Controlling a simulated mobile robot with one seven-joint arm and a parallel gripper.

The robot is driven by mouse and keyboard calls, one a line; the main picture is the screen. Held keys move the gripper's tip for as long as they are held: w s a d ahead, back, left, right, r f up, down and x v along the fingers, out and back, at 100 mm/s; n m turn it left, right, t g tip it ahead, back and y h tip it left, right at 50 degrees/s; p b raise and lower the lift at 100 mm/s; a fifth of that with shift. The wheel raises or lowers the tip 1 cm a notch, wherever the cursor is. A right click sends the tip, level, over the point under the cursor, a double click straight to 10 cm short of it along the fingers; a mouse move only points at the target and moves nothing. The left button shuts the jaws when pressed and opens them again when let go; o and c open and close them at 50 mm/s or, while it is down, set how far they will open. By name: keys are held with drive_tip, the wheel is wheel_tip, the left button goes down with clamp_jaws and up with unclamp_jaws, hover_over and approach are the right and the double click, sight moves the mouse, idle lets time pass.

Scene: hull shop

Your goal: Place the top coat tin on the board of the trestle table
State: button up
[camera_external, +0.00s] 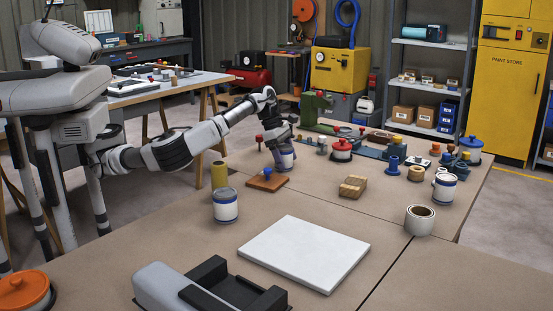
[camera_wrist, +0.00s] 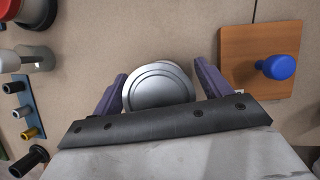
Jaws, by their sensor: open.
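A white tin with blue bands (camera_external: 284,160) stands on the near tabletop, beneath my gripper (camera_external: 280,145). In the wrist view its round metal lid (camera_wrist: 158,88) lies between the two purple fingers of my gripper (camera_wrist: 160,80). The fingers are open, one on each side of the tin. I cannot tell whether they touch it. Similar tins stand front left (camera_external: 225,207) and at the right (camera_external: 444,190). I cannot read which is top coat. A table on wooden trestle legs (camera_external: 190,82) stands at the back left; a flat white board (camera_external: 305,252) lies on the near tabletop.
A wooden block with a blue knob (camera_external: 267,180) is close beside the held-over tin; it also shows in the wrist view (camera_wrist: 260,55). Several small tools crowd the far end.

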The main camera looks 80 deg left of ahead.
drive_tip(key=p+v, duration=0.2)
drive_tip(key=v, duration=1)
drive_tip(key=shift+a+r, duration=0.1)
